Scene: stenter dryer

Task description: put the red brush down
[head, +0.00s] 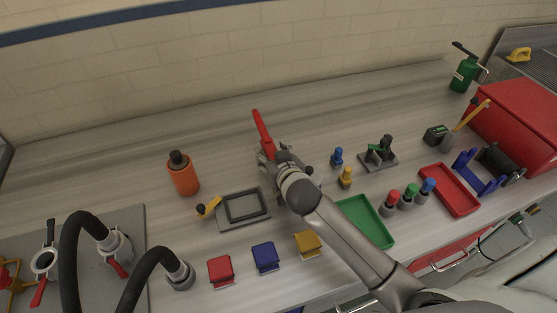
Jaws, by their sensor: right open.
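The red brush (262,130) is at the back middle of the bench in the head view. Its long red part points up and to the left, towards the wall. My right gripper (266,152) is at the near end of the brush, its jaws open. The wrist and gripper hide that end, so I cannot tell whether the jaws touch it or whether the brush lies flat. My left gripper is not in view.
A grey framed tray (243,206) and an orange bottle (183,175) are to the left. A green tray (378,234) lies partly under my forearm. Blue and yellow small bottles (345,177) stand to the right. The bench along the wall is clear.

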